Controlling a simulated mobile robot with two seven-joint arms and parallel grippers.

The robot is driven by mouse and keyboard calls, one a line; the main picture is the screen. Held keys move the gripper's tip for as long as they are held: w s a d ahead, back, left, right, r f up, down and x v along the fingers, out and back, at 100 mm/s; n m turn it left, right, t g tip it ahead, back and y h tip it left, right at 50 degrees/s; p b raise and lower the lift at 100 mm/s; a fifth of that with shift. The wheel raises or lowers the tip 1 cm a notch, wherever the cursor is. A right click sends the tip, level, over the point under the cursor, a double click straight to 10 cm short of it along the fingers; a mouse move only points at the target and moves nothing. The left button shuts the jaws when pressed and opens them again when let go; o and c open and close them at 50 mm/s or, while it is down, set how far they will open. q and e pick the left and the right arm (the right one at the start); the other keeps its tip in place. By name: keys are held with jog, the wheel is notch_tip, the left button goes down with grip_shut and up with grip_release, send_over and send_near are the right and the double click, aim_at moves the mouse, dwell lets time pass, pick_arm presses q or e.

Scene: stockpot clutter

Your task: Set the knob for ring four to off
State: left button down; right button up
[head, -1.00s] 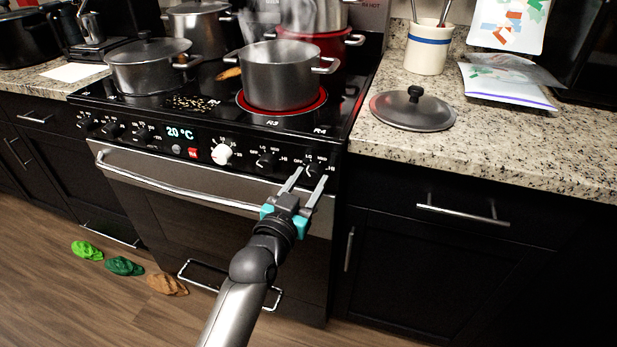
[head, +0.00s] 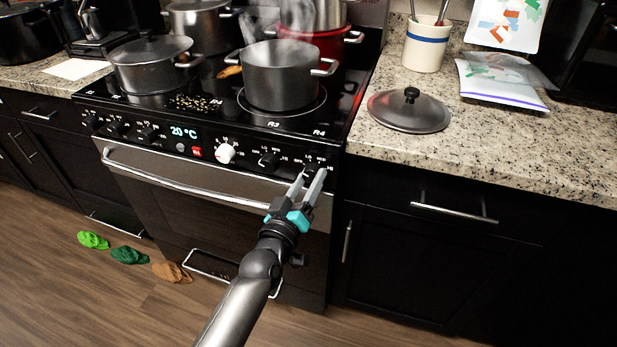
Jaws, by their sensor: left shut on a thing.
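The black stove (head: 200,172) has a row of knobs along its front panel. The rightmost knob (head: 308,171), below the R4 label on the cooktop, is mostly hidden between my fingers, so its pointer cannot be read. My left gripper (head: 310,174) reaches up from below and is shut on this knob, one finger on each side. The neighbouring black knob (head: 268,160) and a white knob (head: 225,153) stand to its left, apart from the gripper. My right gripper is not in view.
A steaming grey pot (head: 279,78) stands on the R3 ring, with a red pot (head: 327,50) behind it. A lidded pot (head: 150,68) is at left. The oven handle (head: 190,185) runs below the knobs. A loose lid (head: 409,110) lies on the right counter.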

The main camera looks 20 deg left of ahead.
pick_arm(q)
jog(key=shift+n, duration=0.3)
jog(key=shift+c, duration=1.6)
grip_release()
